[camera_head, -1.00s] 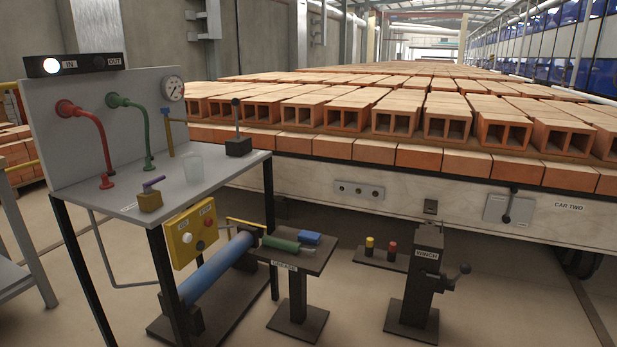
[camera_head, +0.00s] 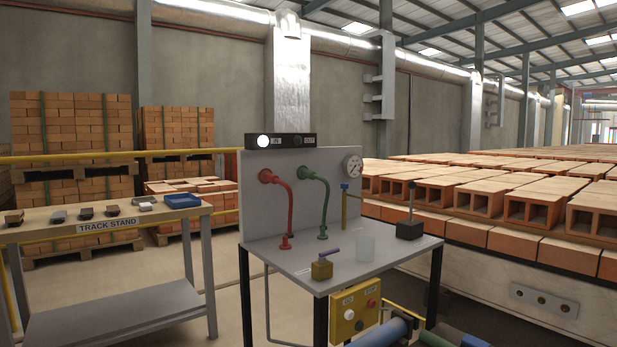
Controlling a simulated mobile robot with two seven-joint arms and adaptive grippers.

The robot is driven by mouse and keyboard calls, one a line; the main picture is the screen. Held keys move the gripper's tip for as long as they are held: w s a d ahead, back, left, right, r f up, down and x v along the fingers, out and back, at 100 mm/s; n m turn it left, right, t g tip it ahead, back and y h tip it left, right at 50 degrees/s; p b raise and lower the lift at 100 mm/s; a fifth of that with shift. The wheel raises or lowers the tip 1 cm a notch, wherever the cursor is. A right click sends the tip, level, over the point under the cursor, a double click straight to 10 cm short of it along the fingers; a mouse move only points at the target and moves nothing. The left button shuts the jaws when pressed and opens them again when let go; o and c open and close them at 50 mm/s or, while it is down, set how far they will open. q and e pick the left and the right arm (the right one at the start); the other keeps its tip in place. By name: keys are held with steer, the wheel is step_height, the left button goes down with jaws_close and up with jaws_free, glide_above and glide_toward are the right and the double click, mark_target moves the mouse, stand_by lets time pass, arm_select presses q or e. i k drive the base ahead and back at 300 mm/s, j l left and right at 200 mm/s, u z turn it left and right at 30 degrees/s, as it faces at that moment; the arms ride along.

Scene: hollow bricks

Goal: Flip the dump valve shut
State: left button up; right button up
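A small brass valve block (camera_head: 322,270) stands near the front edge of the grey bench (camera_head: 300,262). Its purple lever (camera_head: 330,252) lies nearly flat and points right. The label by it is too small to read, so I cannot confirm it is the dump valve. A thin yellow pipe with a blue handle (camera_head: 345,187) rises at the back panel. A black lever (camera_head: 411,192) stands upright on a black box at the bench's right end. The sign box (camera_head: 281,141) has its IN lamp lit and OUT dark. Neither of my grippers is in view.
A red hose (camera_head: 290,205), a green hose (camera_head: 326,200), a gauge (camera_head: 353,167) and a clear cup (camera_head: 365,248) are on the bench. A yellow button box (camera_head: 355,315) hangs below its front. A track stand table (camera_head: 100,217) is left; a brick car (camera_head: 500,265) is right.

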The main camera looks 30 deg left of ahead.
mark_target(321, 256)
steer(key=j, duration=0.55)
steer(key=i+j+u, duration=0.1)
steer(key=j, duration=0.45)
steer(key=i+j, duration=0.1)
steer(key=j, duration=0.5)
steer(key=j+u, duration=0.1)
steer(key=j, duration=0.45)
steer(key=i+j, duration=0.15)
steer(key=j, duration=0.4)
steer(key=i+j+u, duration=0.1)
steer(key=j, duration=0.45)
